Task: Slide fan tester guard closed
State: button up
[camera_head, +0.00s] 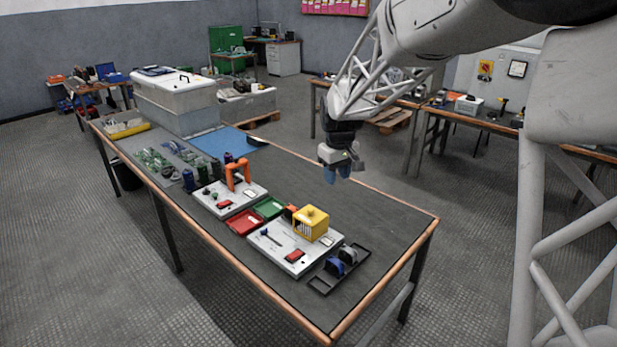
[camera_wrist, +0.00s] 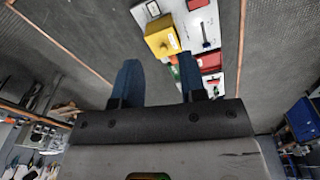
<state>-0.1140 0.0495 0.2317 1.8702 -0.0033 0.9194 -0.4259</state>
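The fan tester (camera_head: 290,245) is a white panel lying on the near part of the long table. Its yellow slatted guard (camera_head: 311,223), with a knob on top, sits toward the panel's back right. In the wrist view the yellow guard (camera_wrist: 162,37) shows on the white panel (camera_wrist: 205,22), ahead of the fingers. My gripper (camera_head: 338,173) hangs above the table's back edge, behind and above the guard, well apart from it. In the wrist view my gripper's two blue fingers (camera_wrist: 160,80) are spread with nothing between them. Whether the guard is fully open cannot be told.
A second white panel with an orange frame (camera_head: 238,176) stands left of the tester. Red (camera_head: 244,222) and green (camera_head: 269,208) trays lie between them. A black tray (camera_head: 339,269) with dark parts lies at the right. The table's back right is clear.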

aim_at(311, 209)
jog(key=w+a+f+n, duration=0.1)
jog(key=w+a+f, duration=0.2)
jog(key=w+f, duration=0.3)
jog(key=w+a+f+n, duration=0.1)
jog(key=w+a+f, duration=0.2)
jog(key=w+f, duration=0.4)
jog(key=shift+w+a+f+n+g, duration=0.3)
jog(key=shift+w+n+g, duration=0.1)
jog(key=shift+w, duration=0.85)
jog(key=shift+f, duration=0.2)
jog(key=shift+f, duration=4.25)
grip_shut()
